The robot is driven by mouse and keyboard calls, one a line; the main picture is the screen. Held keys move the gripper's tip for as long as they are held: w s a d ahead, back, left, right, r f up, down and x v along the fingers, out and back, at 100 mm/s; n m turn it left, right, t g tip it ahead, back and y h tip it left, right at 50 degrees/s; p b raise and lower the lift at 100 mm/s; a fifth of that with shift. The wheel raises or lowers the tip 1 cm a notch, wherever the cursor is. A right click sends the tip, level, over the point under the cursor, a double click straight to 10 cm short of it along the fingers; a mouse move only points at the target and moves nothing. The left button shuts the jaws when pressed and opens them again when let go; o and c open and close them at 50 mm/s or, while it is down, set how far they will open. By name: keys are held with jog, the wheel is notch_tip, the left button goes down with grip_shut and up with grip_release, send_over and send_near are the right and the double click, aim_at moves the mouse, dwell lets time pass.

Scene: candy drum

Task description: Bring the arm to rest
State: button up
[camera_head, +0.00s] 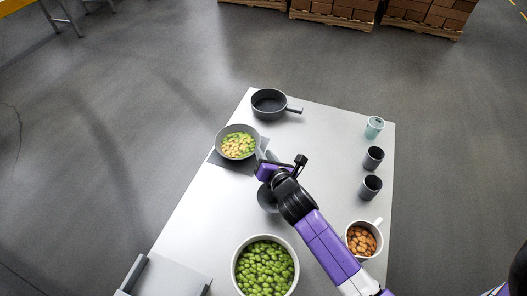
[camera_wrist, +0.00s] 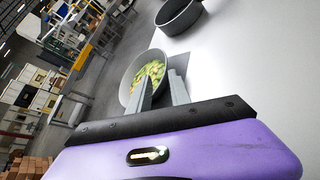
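My arm reaches over the white table (camera_head: 195,235) from the lower right. My gripper (camera_head: 262,150) is above the table, just right of a grey bowl (camera_head: 221,149) of green and tan candies. In the wrist view, the two grey fingers of my gripper (camera_wrist: 160,72) stand apart with nothing visible between them. The bowl (camera_wrist: 128,92) shows beyond the fingertips, partly hidden by them. I cannot tell whether the fingers touch its rim.
A dark pan (camera_head: 268,104) stands at the table's back. A large bowl of green candies (camera_head: 236,270) is in front, and a mug of orange-brown candies (camera_head: 377,224) sits close to my arm. Dark cups (camera_head: 371,187) (camera_head: 373,158) and a teal cup (camera_head: 374,127) line the right side.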

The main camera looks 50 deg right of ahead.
dwell(0.5)
jog(key=shift+w+a+r+m, duration=0.1)
jog(key=shift+w+r+m, duration=0.15)
jog(key=shift+m, duration=0.65)
jog(key=s+a+r+m+t, duration=0.1)
jog(key=s+a+r+m, duration=0.1)
jog(key=a+m, duration=0.1)
jog(key=s+a+r+m+t+y+b, duration=0.1)
jog(key=s+a+r+m, duration=0.1)
jog(key=m, duration=0.3)
jog(key=s+a+r+m+t+y+b, duration=0.1)
jog(key=s+a+r+m+t, duration=0.1)
jog(key=m, duration=0.3)
jog(key=shift+s+a+r, duration=0.15)
jog(key=shift+a+r, duration=0.05)
jog(key=shift+a, duration=0.25)
jog(key=shift+s+a+r, duration=0.1)
jog(key=shift+a+r, duration=0.05)
jog(key=shift+a, duration=0.3)
jog(key=s+a+m+y+b, duration=0.2)
jog(key=s+a+m, duration=0.2)
jog(key=s, duration=0.7)
jog(key=s+a+r+m+y+b, duration=0.1)
jog(key=s+a+m+y+b, duration=0.2)
jog(key=s, duration=0.8)
jog(key=shift+s+a+r+m+g, duration=0.2)
jog(key=shift+s+a+m+g, duration=0.15)
jog(key=shift+a+m, duration=1)
jog(key=shift+a+n, duration=0.35)
